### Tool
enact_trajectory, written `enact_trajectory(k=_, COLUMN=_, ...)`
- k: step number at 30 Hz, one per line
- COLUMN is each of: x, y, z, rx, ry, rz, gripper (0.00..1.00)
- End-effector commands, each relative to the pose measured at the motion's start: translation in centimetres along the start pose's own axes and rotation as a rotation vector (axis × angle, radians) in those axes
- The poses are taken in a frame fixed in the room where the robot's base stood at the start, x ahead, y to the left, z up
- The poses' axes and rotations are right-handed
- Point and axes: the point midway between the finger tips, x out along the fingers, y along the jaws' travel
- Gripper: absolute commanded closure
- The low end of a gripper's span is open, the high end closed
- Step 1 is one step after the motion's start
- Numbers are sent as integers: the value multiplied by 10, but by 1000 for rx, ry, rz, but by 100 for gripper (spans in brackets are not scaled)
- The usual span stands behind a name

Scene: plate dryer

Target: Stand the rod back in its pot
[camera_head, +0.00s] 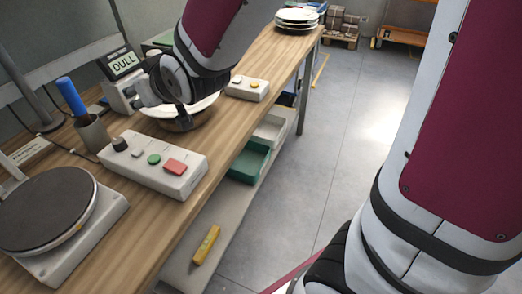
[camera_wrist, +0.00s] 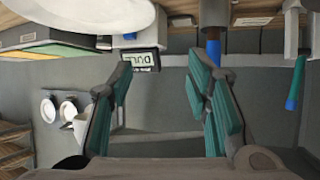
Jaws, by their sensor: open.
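The blue rod (camera_head: 70,96) stands in the grey metal pot (camera_head: 93,134) at the left of the bench, leaning a little left. Its lower end is hidden inside the pot. In the upside-down wrist view, the blue rod (camera_wrist: 213,48) shows at the mouth of the pot (camera_wrist: 213,14), partly behind one finger. My gripper (camera_head: 146,92) is open and empty, right of the rod and apart from it, by the white plate. Its two spread teal-padded fingers (camera_wrist: 161,75) show in the wrist view.
A white plate (camera_head: 205,105) lies below my gripper. A "DULL" display (camera_head: 122,62) stands behind. A button box (camera_head: 153,166) and a round dark-topped device (camera_head: 45,208) stand nearer. Stacked plates (camera_head: 297,17) sit at the far end. Another blue-green handled thing (camera_wrist: 297,85) shows in the wrist view.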

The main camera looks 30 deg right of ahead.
Motion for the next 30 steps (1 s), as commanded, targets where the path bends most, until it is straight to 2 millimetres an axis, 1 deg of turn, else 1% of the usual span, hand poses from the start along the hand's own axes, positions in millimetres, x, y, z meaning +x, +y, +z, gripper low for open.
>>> enact_trajectory(k=1, x=-19, y=11, z=4, rx=12, ry=-49, rz=22, gripper=55)
enact_trajectory(k=2, x=-30, y=16, z=11, rx=19, ry=-89, rz=32, gripper=55)
enact_trajectory(k=3, x=-45, y=22, z=19, rx=30, ry=-141, rz=46, gripper=55)
enact_trajectory(k=5, x=-68, y=31, z=33, rx=46, ry=-220, rz=65, gripper=55)
enact_trajectory(k=6, x=-85, y=35, z=43, rx=58, ry=-272, rz=77, gripper=55)
enact_trajectory(k=8, x=-111, y=41, z=59, rx=78, ry=-349, rz=93, gripper=55)
enact_trajectory(k=9, x=-130, y=43, z=70, rx=91, ry=-402, rz=102, gripper=55)
enact_trajectory(k=11, x=-158, y=46, z=86, rx=112, ry=-479, rz=115, gripper=55)
enact_trajectory(k=12, x=-177, y=46, z=98, rx=127, ry=-530, rz=122, gripper=55)
enact_trajectory(k=14, x=-204, y=45, z=114, rx=147, ry=-602, rz=130, gripper=55)
enact_trajectory(k=15, x=-221, y=44, z=125, rx=160, ry=-648, rz=135, gripper=55)
enact_trajectory(k=18, x=-257, y=40, z=146, rx=188, ry=-742, rz=141, gripper=55)
enact_trajectory(k=21, x=-282, y=35, z=161, rx=206, ry=-809, rz=142, gripper=55)
enact_trajectory(k=24, x=-295, y=32, z=169, rx=217, ry=-844, rz=142, gripper=55)
enact_trajectory(k=30, x=-298, y=31, z=171, rx=220, ry=-857, rz=141, gripper=55)
